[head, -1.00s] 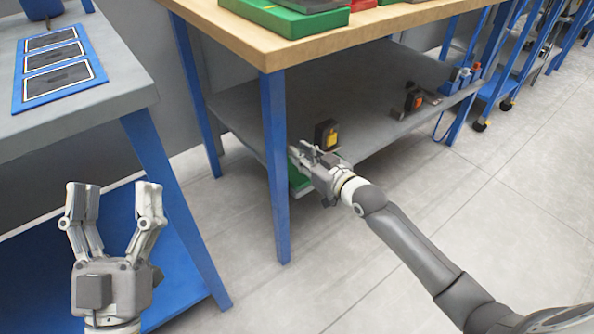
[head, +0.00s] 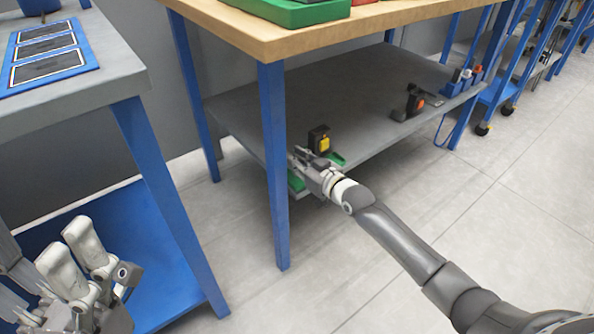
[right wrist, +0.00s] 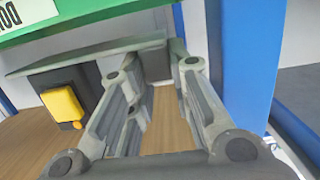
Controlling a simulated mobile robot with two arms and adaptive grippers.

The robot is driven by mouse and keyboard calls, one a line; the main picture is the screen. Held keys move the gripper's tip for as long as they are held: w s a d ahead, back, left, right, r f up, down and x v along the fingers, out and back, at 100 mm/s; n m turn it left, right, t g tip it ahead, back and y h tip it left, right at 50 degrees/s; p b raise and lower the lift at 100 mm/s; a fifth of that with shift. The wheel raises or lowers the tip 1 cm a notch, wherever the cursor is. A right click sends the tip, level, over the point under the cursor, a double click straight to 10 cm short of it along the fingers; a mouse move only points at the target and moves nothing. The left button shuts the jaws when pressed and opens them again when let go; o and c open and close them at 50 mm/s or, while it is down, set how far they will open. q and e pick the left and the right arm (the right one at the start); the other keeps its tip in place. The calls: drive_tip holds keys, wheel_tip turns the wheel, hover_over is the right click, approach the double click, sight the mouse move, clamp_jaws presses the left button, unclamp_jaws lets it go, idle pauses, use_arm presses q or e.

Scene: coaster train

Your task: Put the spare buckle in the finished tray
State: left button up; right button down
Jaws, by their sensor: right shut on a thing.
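The spare buckle (head: 319,139) is a black block with a yellow button, on a flat grey strap. My right gripper (head: 305,160) is shut on the strap at the near left corner of the lower shelf. The right wrist view shows the buckle (right wrist: 68,98) beside the fingers (right wrist: 150,95). The green finished tray (head: 296,186) is on the shelf corner, partly hidden by my gripper. In the right wrist view its green wall (right wrist: 110,20) with a lettered label lies close to the strap; contact is unclear. My left gripper (head: 50,260) is open and empty at lower left, partly cut off.
A blue table leg (head: 275,170) stands just left of my right gripper. The wooden tabletop (head: 330,35) overhangs the grey shelf (head: 300,90). A black and orange item (head: 415,102) and blue bins (head: 465,78) are farther right. The shelf's middle is clear.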

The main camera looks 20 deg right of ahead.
wheel_tip(320, 180, down, 3)
drive_tip(key=shift+w+f+b, duration=0.15)
drive_tip(key=shift+b, duration=0.8)
drive_tip(key=c, duration=1.6)
unclamp_jaws()
drive_tip(key=shift+f, duration=0.15)
